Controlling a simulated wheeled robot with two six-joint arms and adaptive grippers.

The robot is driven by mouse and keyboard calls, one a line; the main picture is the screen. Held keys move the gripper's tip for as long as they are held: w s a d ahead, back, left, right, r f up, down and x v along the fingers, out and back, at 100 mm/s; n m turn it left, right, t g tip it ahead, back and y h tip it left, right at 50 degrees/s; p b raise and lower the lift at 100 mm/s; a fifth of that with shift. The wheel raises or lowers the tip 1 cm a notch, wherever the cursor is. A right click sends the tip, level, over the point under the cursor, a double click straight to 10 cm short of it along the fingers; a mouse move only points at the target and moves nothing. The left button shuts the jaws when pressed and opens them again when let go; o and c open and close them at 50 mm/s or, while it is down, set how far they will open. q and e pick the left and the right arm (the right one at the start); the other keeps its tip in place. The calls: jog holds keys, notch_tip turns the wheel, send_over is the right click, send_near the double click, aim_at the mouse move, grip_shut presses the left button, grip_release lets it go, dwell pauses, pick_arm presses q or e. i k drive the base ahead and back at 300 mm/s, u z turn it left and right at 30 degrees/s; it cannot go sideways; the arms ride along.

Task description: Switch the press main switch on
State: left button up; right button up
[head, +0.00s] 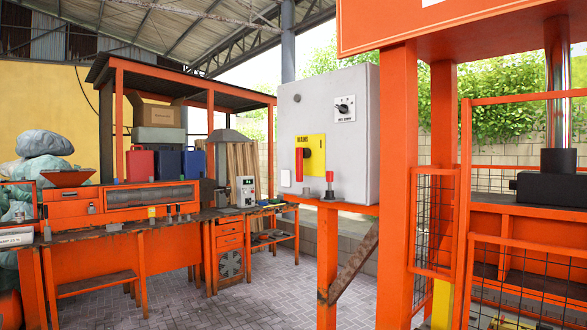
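The press main switch is a red handle (300,163) on a yellow plate (317,154). The plate is on the front of a grey control box (350,165), right of the middle in the head view. The handle looks roughly upright; its labels are too small to read, so I cannot tell its setting. A black selector knob (343,108) on a white plate sits higher on the same box. Neither of my grippers is in view.
The box stands beside the orange press frame (397,180), with mesh guards (520,265) to its right. A small red-topped item (330,180) stands on an orange ledge under the box. A cluttered orange workbench (100,232) is at left. Paved floor (270,290) between is clear.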

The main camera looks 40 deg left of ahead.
aim_at(302, 153)
jog(key=u, duration=1.5)
jog(key=i, duration=2.15)
jog(key=z, duration=2.3)
jog(key=k, duration=0.45)
jog(key=u, duration=1.2)
